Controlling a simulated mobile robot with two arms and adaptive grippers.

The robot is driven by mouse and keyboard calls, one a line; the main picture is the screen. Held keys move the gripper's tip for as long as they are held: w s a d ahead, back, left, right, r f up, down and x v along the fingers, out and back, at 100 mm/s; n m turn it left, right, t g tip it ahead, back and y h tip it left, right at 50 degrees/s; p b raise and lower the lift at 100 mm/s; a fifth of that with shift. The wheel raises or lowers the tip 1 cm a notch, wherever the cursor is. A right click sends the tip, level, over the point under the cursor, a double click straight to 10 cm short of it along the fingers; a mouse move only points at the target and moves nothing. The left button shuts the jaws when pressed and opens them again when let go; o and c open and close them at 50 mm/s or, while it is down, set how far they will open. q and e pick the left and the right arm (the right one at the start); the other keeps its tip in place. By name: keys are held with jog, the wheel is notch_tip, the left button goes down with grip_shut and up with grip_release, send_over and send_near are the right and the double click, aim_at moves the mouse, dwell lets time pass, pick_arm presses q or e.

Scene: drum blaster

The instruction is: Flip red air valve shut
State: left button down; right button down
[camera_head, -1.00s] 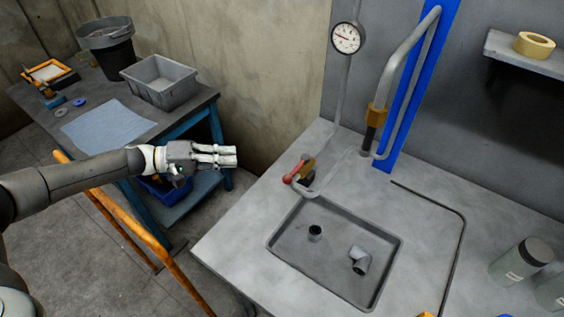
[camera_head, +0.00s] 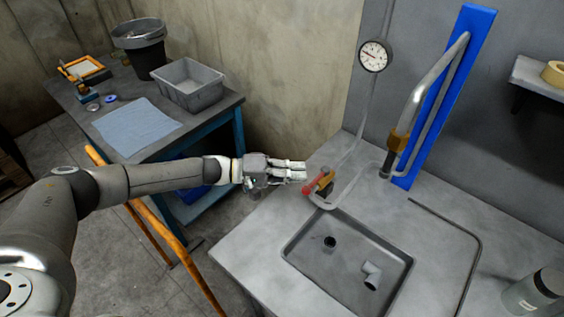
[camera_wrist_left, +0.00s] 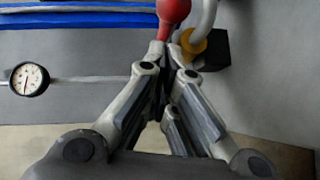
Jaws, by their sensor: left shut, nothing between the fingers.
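The red air valve handle (camera_head: 313,188) stands at the back left of the grey bench, on a brass-coloured body beside the bent pipe. My left gripper (camera_head: 303,171) is shut and empty, with its fingertips just left of the red handle. In the left wrist view the red knob (camera_wrist_left: 173,10) shows right at the closed fingertips (camera_wrist_left: 165,48), with the brass part (camera_wrist_left: 193,41) and a dark block just right of it. I cannot tell whether the fingertips touch the knob. My right gripper is not in view.
A grey tray (camera_head: 290,247) with two pipe fittings is set in the bench. A pressure gauge (camera_head: 373,56) hangs on the pipe above the valve. A blaster nozzle stands by a blue post (camera_head: 452,75). An orange rail (camera_head: 150,225) runs below my left arm.

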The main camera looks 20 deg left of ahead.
pick_arm(q)
jog(key=shift+s+d+f, duration=0.1)
jog(key=shift+s+d, duration=0.05)
jog(key=shift+d, duration=0.25)
jog(key=shift+s+d+n+t+p, duration=0.15)
jog(key=shift+s+n+t+p, duration=0.1)
jog(key=shift+n+t+p, duration=0.3)
